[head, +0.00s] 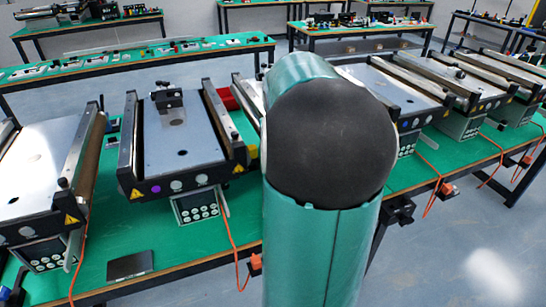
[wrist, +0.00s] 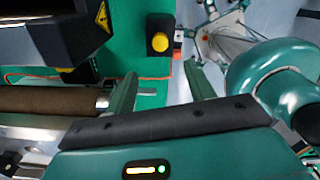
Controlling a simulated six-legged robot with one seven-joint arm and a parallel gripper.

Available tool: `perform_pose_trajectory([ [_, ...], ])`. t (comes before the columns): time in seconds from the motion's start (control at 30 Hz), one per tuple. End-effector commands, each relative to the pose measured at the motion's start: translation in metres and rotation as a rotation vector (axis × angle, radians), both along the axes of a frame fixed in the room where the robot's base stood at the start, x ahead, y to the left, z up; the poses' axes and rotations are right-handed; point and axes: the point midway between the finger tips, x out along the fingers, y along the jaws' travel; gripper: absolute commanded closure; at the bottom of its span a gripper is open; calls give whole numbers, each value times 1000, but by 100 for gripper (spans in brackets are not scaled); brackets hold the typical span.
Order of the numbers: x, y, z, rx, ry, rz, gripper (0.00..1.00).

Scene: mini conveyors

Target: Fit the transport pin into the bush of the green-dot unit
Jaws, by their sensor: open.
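My gripper (wrist: 161,70) is open in the wrist view, its two green fingers apart with nothing between them. Just past the fingertips is a black box with a yellow button (wrist: 160,42). In the head view my arm fills the middle and hides my gripper and part of the bench. One conveyor unit (head: 180,140) left of my arm carries a purple dot (head: 154,189) on its front. I cannot make out a green dot on any unit. I cannot pick out the transport pin or the bush in either view.
The green bench (head: 185,245) carries a row of conveyors, another at far left (head: 40,150) and several at right (head: 480,90). Orange cables hang along its front edge. A dark flat object (head: 130,265) lies near that edge. A brown roller (wrist: 50,99) is close left of my gripper.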

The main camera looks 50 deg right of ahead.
Motion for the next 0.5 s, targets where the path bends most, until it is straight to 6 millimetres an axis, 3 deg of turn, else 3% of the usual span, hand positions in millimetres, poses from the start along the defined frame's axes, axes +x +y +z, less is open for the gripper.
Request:
perform_pose_trajectory([
  [0.5, -2, 3, -91, 4, 3, -2, 46],
])
